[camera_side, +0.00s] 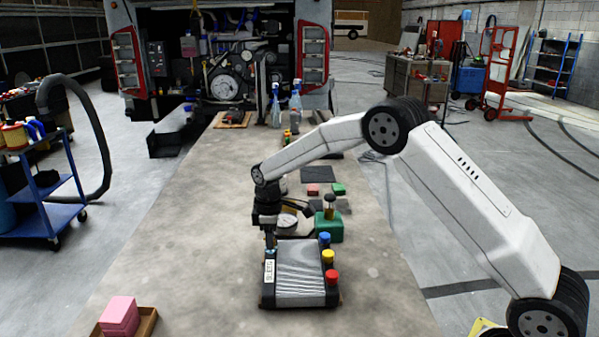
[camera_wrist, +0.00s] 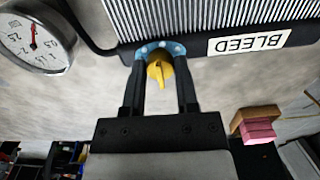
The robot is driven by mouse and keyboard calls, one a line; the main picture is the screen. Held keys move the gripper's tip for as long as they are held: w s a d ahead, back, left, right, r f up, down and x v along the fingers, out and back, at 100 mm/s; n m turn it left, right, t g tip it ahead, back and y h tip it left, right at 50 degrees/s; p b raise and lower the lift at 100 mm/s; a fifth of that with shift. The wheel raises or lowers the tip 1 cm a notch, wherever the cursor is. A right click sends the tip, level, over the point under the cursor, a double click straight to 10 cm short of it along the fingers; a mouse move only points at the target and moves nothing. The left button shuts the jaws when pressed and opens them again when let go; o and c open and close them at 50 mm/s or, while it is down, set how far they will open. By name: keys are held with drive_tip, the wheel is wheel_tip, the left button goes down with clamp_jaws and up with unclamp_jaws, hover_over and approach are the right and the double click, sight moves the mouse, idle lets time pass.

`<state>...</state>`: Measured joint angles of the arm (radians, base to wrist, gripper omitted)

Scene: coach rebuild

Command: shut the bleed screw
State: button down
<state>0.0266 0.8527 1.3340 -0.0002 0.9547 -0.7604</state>
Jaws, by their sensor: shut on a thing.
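The bleed screw (camera_wrist: 160,70) is a yellow pointed knob in a pale blue ring at the edge of a ribbed block (camera_wrist: 200,15). A label reading BLEED, upside down in the wrist view (camera_wrist: 248,43), sits beside it on the block. My gripper (camera_wrist: 160,75) is shut on the screw, one dark finger on each side, and the knob's pointer lies toward the palm. In the side view the block (camera_side: 300,275) lies on the bench, and my gripper (camera_side: 270,240) reaches down to its far left corner. The screw is hidden there.
A round gauge (camera_wrist: 35,35) with a red needle is joined to the block. Blue (camera_side: 324,238), yellow (camera_side: 328,256) and red (camera_side: 331,276) caps line its right side. A green box (camera_side: 328,231) stands behind.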

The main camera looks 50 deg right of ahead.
drive_tip(key=m, duration=0.4)
drive_tip(key=shift+m, duration=0.3)
drive_tip(key=m, duration=0.4)
drive_tip(key=shift+m, duration=0.3)
drive_tip(key=m, duration=0.8)
drive_tip(key=shift+c, duration=1.8)
unclamp_jaws()
